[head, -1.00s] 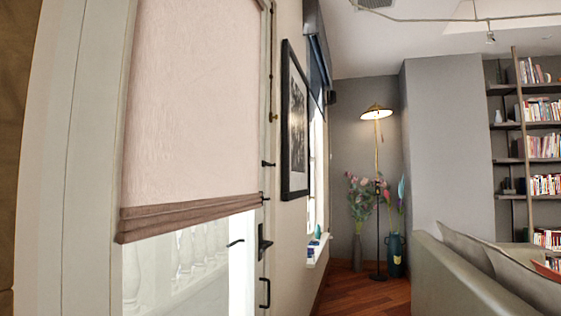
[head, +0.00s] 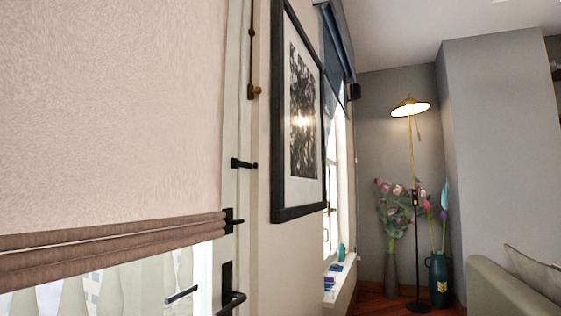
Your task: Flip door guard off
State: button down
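The door (head: 231,120) stands at the left with a pale frame edge. A black latch-like fitting (head: 243,163) sticks out to the right from its edge. A second small black fitting (head: 232,220) sits lower, beside the blind's bottom hem. I cannot tell for certain which of these is the door guard, or its exact position. A black door handle (head: 232,298) is below, cut by the lower edge. A brass-brown rod with a knob (head: 255,90) is higher up. My gripper is not in view.
A pink fabric blind (head: 100,110) covers most of the door glass. A black-framed picture (head: 298,120) hangs on the wall to its right. Farther back are a lit floor lamp (head: 410,107), vases with flowers (head: 391,270) and a sofa (head: 500,290). Some wood floor shows between.

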aim_at(247, 165)
jog(key=i+l, duration=0.3)
jog(key=i, duration=0.2)
jog(key=i+l, duration=0.25)
jog(key=i, duration=0.3)
